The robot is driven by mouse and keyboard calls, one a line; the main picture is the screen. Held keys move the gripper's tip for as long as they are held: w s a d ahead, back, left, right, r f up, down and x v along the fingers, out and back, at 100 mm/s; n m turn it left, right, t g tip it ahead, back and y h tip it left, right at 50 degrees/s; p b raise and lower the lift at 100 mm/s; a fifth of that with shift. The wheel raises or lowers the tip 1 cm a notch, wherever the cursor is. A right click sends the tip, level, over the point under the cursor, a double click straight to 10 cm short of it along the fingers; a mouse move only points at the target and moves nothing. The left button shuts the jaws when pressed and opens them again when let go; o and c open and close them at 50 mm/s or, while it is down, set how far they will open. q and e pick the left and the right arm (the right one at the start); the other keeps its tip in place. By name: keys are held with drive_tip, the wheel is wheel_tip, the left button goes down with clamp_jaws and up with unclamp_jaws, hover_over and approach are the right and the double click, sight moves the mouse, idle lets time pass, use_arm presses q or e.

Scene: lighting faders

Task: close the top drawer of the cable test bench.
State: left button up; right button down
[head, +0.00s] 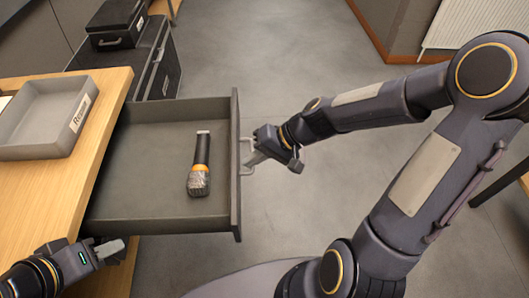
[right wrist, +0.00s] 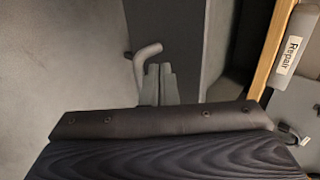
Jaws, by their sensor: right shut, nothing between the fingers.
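The top drawer (head: 155,207) of the wooden bench (head: 50,190) is pulled far out, and a microphone (head: 199,165) lies inside it. Its dark front carries a grey handle (head: 247,158), which also shows in the right wrist view (right wrist: 146,52). My right gripper (head: 256,158) is at the handle, outside the drawer front; its fingers (right wrist: 160,82) are shut with nothing between them, close beside the handle. I cannot tell whether they touch it. My left gripper (head: 110,248) is low at the left, near the bench and the drawer's near side; its jaw opening is unclear.
A grey tray (head: 40,150) labelled "Repair" stands on the bench top. Black cases (head: 125,62) stand on the floor behind the drawer. The floor (head: 280,70) right of the drawer is open, apart from my right arm. A radiator (head: 462,25) is at the back right.

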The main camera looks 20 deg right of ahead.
drive_tip(key=shift+w+a+f, duration=0.1)
drive_tip(key=shift+a+f, duration=0.2)
drive_tip(key=shift+a, duration=0.05)
use_arm(q)
drive_tip(key=shift+f, duration=0.1)
use_arm(e)
drive_tip(key=shift+a, duration=0.15)
